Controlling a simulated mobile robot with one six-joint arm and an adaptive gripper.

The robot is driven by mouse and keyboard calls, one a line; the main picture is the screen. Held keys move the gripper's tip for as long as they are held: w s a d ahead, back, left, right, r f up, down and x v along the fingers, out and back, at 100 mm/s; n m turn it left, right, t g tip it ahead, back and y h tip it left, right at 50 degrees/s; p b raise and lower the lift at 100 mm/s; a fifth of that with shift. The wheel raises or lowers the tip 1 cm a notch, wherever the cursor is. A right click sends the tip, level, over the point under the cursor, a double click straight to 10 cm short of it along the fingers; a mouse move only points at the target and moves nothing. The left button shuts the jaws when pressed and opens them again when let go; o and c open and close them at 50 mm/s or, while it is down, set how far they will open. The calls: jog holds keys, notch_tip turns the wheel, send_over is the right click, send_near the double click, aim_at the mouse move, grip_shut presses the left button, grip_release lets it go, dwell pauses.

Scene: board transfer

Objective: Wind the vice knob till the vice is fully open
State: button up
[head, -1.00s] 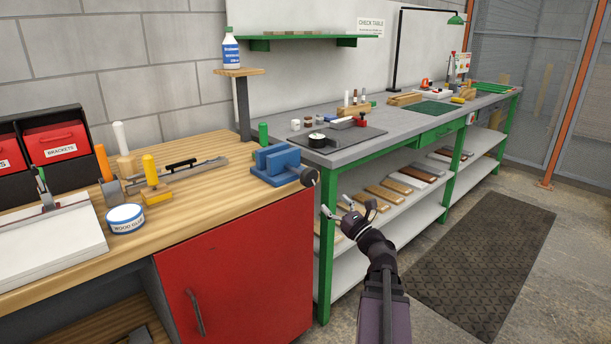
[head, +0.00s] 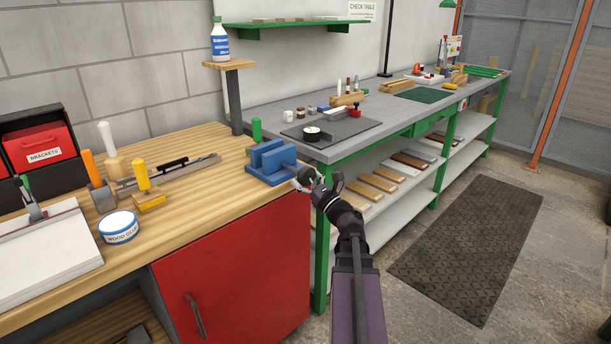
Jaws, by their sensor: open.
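The blue vice (head: 271,168) sits on the right front corner of the wooden bench, with a gap showing between its jaws. Its dark round knob is on the right end, past the bench edge, and is now mostly hidden by my gripper. My gripper (head: 304,184) is open, with its fingers at the knob. I cannot tell whether the fingers touch it.
The wooden bench (head: 215,152) has a red cabinet door (head: 235,265) below the vice. A green cylinder (head: 257,130) stands behind the vice. The green-framed grey table (head: 235,112) is close on the right. Floor with a dark mat (head: 470,250) is clear.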

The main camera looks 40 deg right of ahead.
jog(key=shift+s+d, duration=0.1)
jog(key=shift+d, duration=0.05)
jog(key=shift+d, duration=0.1)
jog(key=c, duration=0.9)
jog(key=shift+s+a, duration=0.15)
jog(key=shift+a, duration=0.15)
jog(key=shift+d, duration=0.25)
jog(key=shift+d+n, duration=0.1)
jog(key=shift+n, duration=0.5)
